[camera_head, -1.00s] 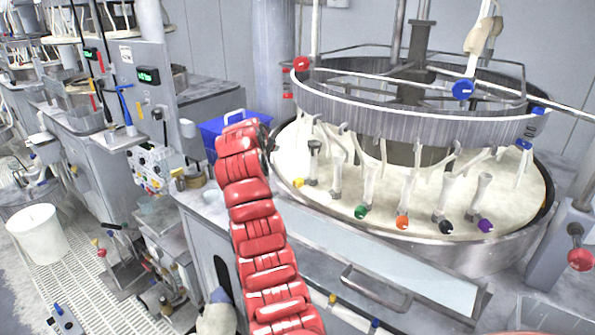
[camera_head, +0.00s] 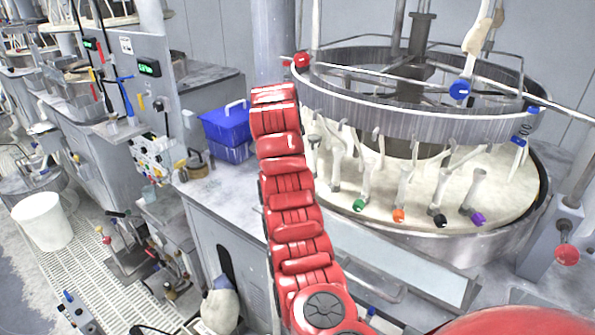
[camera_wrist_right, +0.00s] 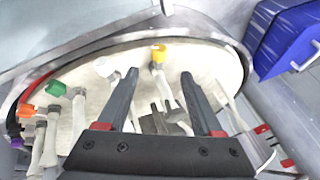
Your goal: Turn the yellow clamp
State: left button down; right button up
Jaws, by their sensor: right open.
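The yellow clamp (camera_wrist_right: 158,54) has a bright yellow knob on a pale lever, standing on the cream platen (camera_wrist_right: 85,75) in the right wrist view. My right gripper (camera_wrist_right: 158,77) is open and empty. Its two dark fingers reach toward the platen, and the yellow knob appears between and just beyond the fingertips. I cannot tell how far away it is, but nothing is gripped. In the head view my red arm covers the yellow clamp and its own gripper. My left gripper is in neither view.
Green (camera_head: 359,205), orange (camera_head: 398,215), black (camera_head: 440,221) and purple (camera_head: 478,217) clamps stand along the platen (camera_head: 425,190). A grey ring (camera_head: 400,118) hangs above it. A blue box (camera_head: 228,125) sits on the bench left of my arm.

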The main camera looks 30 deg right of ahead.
jog(key=shift+p+x, duration=1.75)
jog(key=shift+x, duration=3.15)
grip_shut()
